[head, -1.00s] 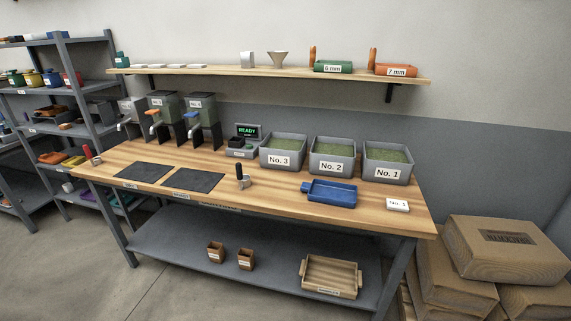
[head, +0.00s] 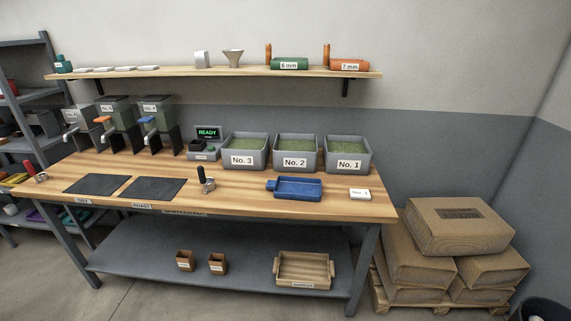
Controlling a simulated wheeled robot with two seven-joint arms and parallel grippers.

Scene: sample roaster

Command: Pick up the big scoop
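Two small metal scoops with upright handles stand on the wooden workbench (head: 240,196) in the head view. One scoop (head: 208,186), with a dark handle, is near the middle of the bench, right of the dark mats. The other scoop (head: 41,178), with a red handle, is at the bench's left end. I cannot tell surely from their size which is the big scoop. Neither of my grippers is in view.
Grey bins No. 3 (head: 243,160), No. 2 (head: 294,162) and No. 1 (head: 349,164) line the bench's back. A blue tray (head: 296,188) and a white label block (head: 360,194) lie in front. Stacked boxes (head: 458,228) stand right of the bench. Floor shows at lower left.

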